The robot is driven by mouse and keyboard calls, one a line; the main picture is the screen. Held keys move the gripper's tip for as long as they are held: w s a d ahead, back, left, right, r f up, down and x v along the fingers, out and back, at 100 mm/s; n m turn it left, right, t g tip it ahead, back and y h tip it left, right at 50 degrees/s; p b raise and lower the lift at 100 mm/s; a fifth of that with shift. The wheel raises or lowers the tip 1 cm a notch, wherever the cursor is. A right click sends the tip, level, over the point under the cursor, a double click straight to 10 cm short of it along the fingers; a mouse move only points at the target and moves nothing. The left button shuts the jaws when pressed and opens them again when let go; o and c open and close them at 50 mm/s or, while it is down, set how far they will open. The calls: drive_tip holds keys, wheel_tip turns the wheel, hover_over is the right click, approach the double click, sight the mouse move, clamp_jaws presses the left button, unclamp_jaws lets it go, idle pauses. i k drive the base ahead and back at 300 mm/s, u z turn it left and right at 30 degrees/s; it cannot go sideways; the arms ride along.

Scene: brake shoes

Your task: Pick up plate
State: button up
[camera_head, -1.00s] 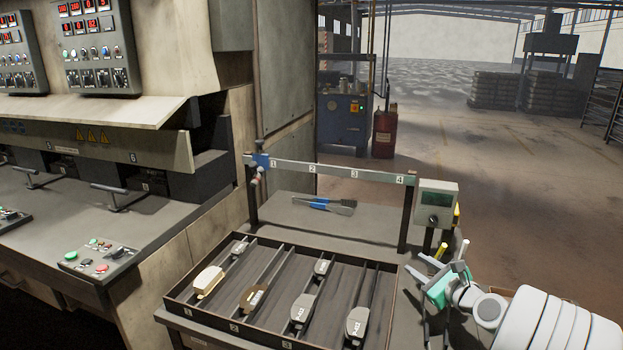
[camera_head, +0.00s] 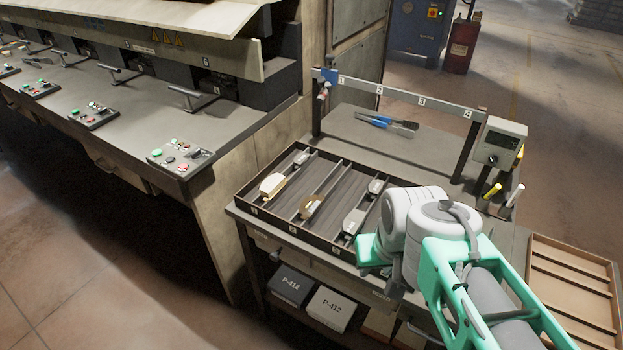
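The divided tray (camera_head: 262,228) stands on the bench with narrow lanes. A cream block (camera_head: 271,186) lies in the left lane with a small grey piece (camera_head: 300,157) behind it. A brown piece (camera_head: 312,207) lies in the second lane. A grey plate-like piece (camera_head: 353,221) lies in the third lane, with a smaller grey one (camera_head: 375,187) behind it. My arm hides the right end of the tray. My gripper (camera_head: 370,250) shows only as a teal part at the tray's front right; its fingers are hidden.
A numbered rail (camera_head: 400,95) spans behind the tray, with a gauge box (camera_head: 499,143) at its right end. A blue-handled brush (camera_head: 385,122) lies behind the tray. Boxes (camera_head: 330,308) sit on the shelf below. An empty slatted wooden tray (camera_head: 572,290) is at right.

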sight(308, 208)
drive_tip(key=z, duration=0.3)
drive_tip(key=k, duration=0.3)
drive_tip(key=u, duration=1.7)
drive_tip(key=i, duration=1.2)
drive_tip(key=u, duration=0.65)
